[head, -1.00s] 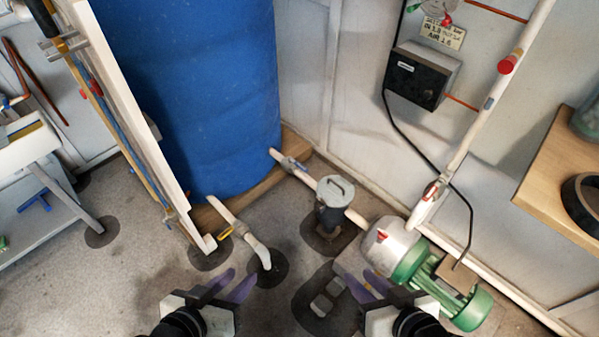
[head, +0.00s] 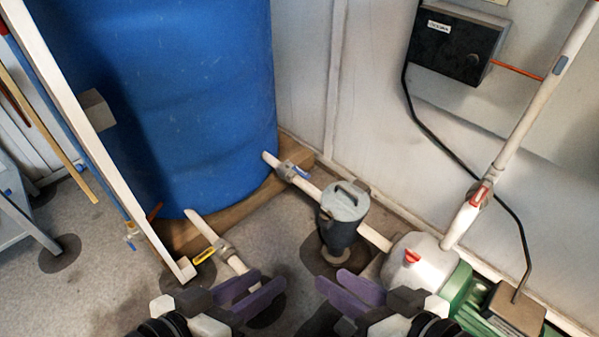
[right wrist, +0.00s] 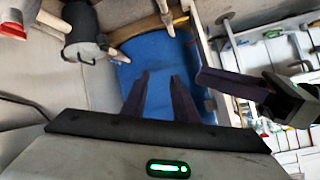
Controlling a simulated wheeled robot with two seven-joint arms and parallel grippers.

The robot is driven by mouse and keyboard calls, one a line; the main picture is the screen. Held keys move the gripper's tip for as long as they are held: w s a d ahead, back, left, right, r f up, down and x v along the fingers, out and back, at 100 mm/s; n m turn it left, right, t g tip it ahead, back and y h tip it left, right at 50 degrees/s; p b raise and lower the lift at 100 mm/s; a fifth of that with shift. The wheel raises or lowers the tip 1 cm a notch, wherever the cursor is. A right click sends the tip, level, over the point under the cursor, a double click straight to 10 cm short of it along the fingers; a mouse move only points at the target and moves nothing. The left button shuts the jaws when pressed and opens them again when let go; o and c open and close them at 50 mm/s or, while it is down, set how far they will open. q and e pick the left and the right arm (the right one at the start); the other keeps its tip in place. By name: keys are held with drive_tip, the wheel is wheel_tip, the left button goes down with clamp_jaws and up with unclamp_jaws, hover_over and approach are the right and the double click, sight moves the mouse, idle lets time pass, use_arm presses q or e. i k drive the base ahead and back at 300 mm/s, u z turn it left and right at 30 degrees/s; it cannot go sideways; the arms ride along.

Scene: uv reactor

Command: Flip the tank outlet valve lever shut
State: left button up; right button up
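The blue tank (head: 170,90) stands at the back left on a wooden base. A white pipe from its lower right carries a valve with a blue lever (head: 300,172), leading to a grey strainer (head: 344,203). A second pipe at the tank's lower left has a valve with a yellow lever (head: 205,256). My left gripper (head: 271,281) is open and empty, in front of the lower-left pipe. My right gripper (head: 331,279) is open and empty, in front of the strainer; its spread fingers (right wrist: 158,85) show in the right wrist view. Neither touches a lever.
A white upright frame (head: 90,120) stands on the left. The floor (head: 110,275) at front left is clear.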

sight(297, 170)
drive_tip(key=u, duration=0.25)
drive_tip(key=k, duration=1.1)
drive_tip(key=u, duration=0.1)
drive_tip(key=i, duration=1.3)
drive_tip(key=u, duration=0.6)
drive_tip(key=i, duration=0.5)
